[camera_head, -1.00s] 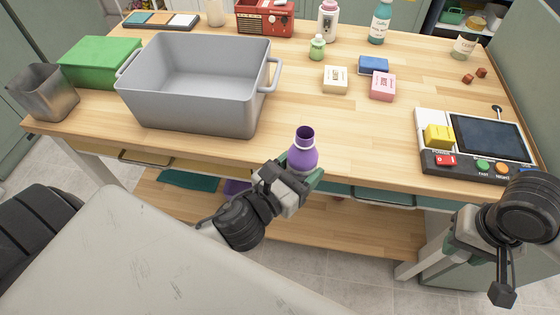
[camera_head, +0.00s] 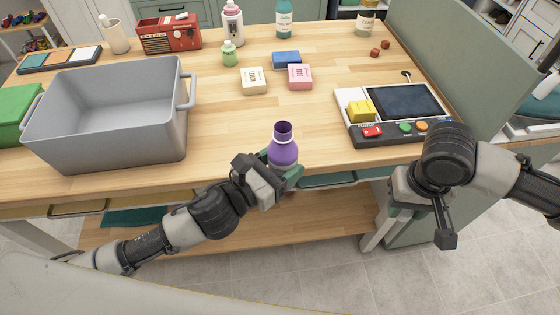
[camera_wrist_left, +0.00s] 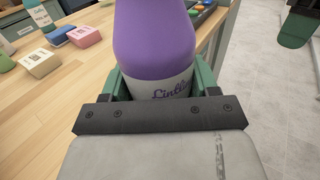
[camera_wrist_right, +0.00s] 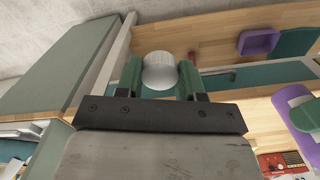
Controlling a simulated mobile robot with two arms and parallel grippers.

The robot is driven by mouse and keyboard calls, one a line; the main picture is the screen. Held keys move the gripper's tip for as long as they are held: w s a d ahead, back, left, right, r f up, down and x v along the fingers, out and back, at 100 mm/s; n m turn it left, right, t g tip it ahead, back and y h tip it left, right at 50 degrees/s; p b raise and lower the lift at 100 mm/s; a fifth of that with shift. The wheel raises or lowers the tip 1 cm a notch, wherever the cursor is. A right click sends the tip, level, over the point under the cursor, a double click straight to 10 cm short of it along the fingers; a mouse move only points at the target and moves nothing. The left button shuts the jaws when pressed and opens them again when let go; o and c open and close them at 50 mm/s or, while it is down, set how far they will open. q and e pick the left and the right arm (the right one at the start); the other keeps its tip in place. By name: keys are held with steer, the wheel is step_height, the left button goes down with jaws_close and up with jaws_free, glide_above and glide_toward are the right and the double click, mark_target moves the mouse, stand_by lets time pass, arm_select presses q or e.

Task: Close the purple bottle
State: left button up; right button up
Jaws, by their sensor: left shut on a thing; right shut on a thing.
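The purple bottle (camera_head: 283,152) is upright, with its dark neck open at the top, at the table's front edge. My left gripper (camera_head: 287,178) is shut on its lower body, and the bottle also shows in the left wrist view (camera_wrist_left: 155,40) with a pale label. My right gripper (camera_head: 393,205) is right of the bottle, in front of the table edge, and apart from it. In the right wrist view it is shut on a round whitish cap (camera_wrist_right: 159,70). That cap is hidden in the head view.
A grey tub (camera_head: 110,148) stands on the table at left. A control panel with a screen (camera_head: 395,105) sits at right, behind my right gripper. The tabletop around the bottle is clear.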

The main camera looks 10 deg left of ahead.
arm_select(q)
steer(key=shift+w, duration=0.1)
arm_select(e)
steer(key=w+a+r+n, duration=0.2)
steer(key=w+a+r, duration=0.1)
steer(key=a+r, duration=0.25)
steer(key=w+a+r+n, duration=0.1)
steer(key=w+a+r, duration=0.3)
steer(key=a, duration=0.3)
step_height(320, 180, up, 9)
steer(key=n, duration=0.3)
glide_above(283, 127)
steer(key=shift+w+d+r, duration=0.1)
steer(key=shift+d+r, duration=0.1)
steer(key=shift+d, duration=0.05)
arm_select(q)
steer(key=shift+r, duration=0.1)
arm_select(e)
steer(key=shift+a+r, duration=0.3)
steer(key=shift+r, duration=0.05)
steer(key=shift+f, duration=2.05)
steer(key=shift+s, duration=0.2)
steer(key=shift+f, duration=0.85)
steer(key=shift+f, duration=0.55)
